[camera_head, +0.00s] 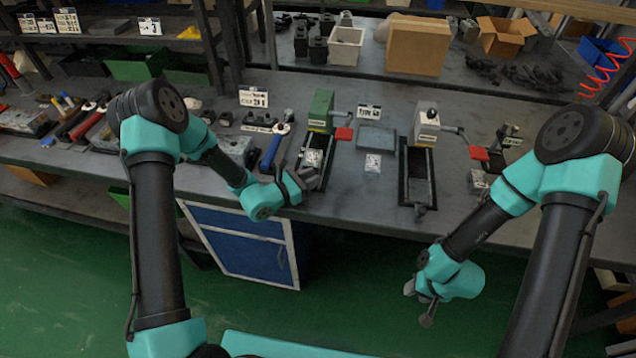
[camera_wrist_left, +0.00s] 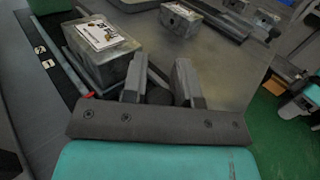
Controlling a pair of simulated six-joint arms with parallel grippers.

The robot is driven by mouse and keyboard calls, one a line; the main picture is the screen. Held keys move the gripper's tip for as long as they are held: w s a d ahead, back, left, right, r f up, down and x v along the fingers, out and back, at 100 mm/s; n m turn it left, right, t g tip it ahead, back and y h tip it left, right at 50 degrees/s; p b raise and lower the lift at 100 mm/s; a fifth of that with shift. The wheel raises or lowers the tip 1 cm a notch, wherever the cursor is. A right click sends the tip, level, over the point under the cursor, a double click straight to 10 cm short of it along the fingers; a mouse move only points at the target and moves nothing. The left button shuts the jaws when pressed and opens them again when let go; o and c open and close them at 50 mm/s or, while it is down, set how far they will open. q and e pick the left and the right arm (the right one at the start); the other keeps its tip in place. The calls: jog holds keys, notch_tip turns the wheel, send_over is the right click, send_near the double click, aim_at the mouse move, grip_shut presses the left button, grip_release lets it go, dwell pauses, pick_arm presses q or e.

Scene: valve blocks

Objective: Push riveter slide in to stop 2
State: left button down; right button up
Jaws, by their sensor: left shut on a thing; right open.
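The left riveter, with a green block (camera_head: 320,108) and red lever (camera_head: 344,134), stands on the bench. Its slide (camera_head: 313,159), a grey metal block with a white label, sits in a dark track toward the front edge. In the left wrist view the slide (camera_wrist_left: 103,66) lies just ahead of the fingers, beside a dark strip with small white tags (camera_wrist_left: 40,50). My left gripper (camera_head: 306,182) is shut on a dark round knob (camera_wrist_left: 158,97) at the slide's front end; the fingers partly hide it. My right gripper (camera_head: 419,304) is open and empty, before the bench over the floor.
A second similar device (camera_head: 428,122) stands to the right, with its own track, slide (camera_head: 419,178) and red lever (camera_head: 478,153). A flat grey plate (camera_head: 376,138) lies between the two. Hand tools (camera_head: 275,148) lie left of the green block. Boxes (camera_head: 418,46) stand behind.

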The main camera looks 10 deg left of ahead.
pick_arm(q)
jog(key=c, duration=1.2)
grip_release()
jog(key=shift+s, duration=0.1)
jog(key=v, duration=1.7)
jog(key=shift+s+a, duration=0.15)
